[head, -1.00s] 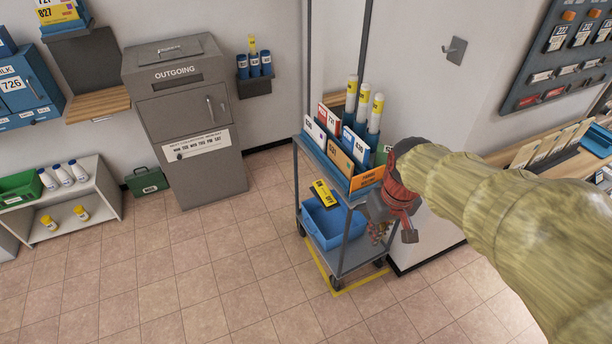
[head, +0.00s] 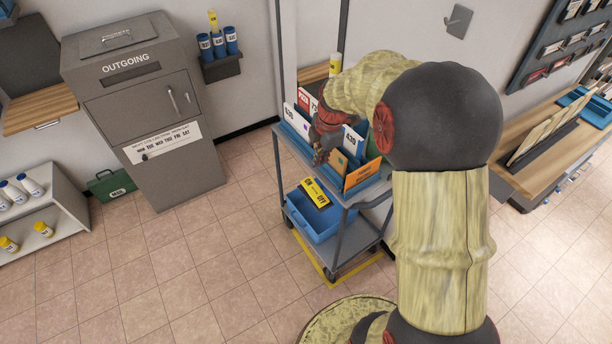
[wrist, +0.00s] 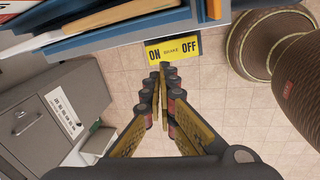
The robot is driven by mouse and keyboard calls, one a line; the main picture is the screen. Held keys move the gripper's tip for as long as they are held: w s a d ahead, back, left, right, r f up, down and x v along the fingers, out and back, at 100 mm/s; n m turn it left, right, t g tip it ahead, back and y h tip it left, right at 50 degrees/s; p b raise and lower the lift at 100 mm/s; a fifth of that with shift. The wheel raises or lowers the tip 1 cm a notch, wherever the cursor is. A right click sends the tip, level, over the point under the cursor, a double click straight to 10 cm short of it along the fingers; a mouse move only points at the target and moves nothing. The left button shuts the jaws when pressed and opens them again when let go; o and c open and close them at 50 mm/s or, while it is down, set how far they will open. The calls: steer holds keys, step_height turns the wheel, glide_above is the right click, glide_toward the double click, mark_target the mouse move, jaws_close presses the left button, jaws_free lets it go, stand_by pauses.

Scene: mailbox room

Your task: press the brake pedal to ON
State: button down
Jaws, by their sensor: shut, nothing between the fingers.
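The brake pedal (head: 316,192) is a yellow plate with black lettering at the front side of the cart, above the blue bin. In the wrist view the brake pedal (wrist: 172,49) reads ON at the left, BRAKE in the middle and OFF at the right. My gripper (head: 320,158) is by the cart's upper tray in the head view, above the pedal. In the wrist view my gripper (wrist: 168,72) is shut and empty, its fingers pointing toward the plate. I cannot tell the exact gap between the tips and the plate.
The cart's upper tray (head: 372,182) holds folders close to my gripper. A blue bin (head: 318,226) sits on the lower shelf. A grey outgoing mailbox (head: 150,110) stands at the left. The tiled floor (head: 215,260) in front is clear.

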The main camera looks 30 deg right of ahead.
mark_target(311, 185)
steer(key=shift+s+n, duration=0.1)
steer(key=shift+n, duration=0.9)
steer(key=shift+f, duration=0.1)
steer(key=b+x, duration=0.4)
steer(key=x, duration=0.9)
steer(key=shift+f+b, duration=0.4)
steer(key=shift+r+p, duration=0.1)
steer(key=shift+p, duration=0.4)
steer(key=shift+w+a+g+p, duration=0.1)
steer(key=shift+w+g+p, duration=0.35)
steer(key=shift+p, duration=0.55)
steer(key=shift+g+p, duration=0.55)
steer(key=shift+p, duration=0.25)
steer(key=shift+f, duration=0.3)
